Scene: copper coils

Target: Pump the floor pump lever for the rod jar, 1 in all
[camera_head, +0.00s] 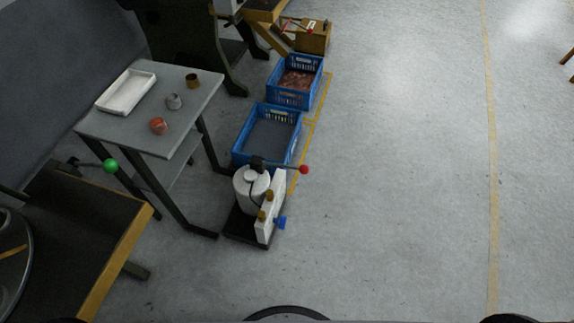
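The floor pump (251,190) stands on the floor at the centre-left, a pale grey cylinder with a dark cap on a black base. Its lever (284,167) reaches out to the right, close to level in the picture, and ends in a red ball knob (303,169). A white upright block (270,207) with brass-coloured fittings and a blue knob (281,222) is mounted at its right side. I cannot pick out a rod jar with certainty. Neither of my grippers is in view, and nothing is seen touching the lever.
A grey table (180,133) left of the pump holds a white tray (126,91), a copper-coloured piece (158,125) and two small cups. Blue crates (236,150) stand behind the pump. A bench with a green-knobbed lever (110,166) is at left. The floor to the right is clear.

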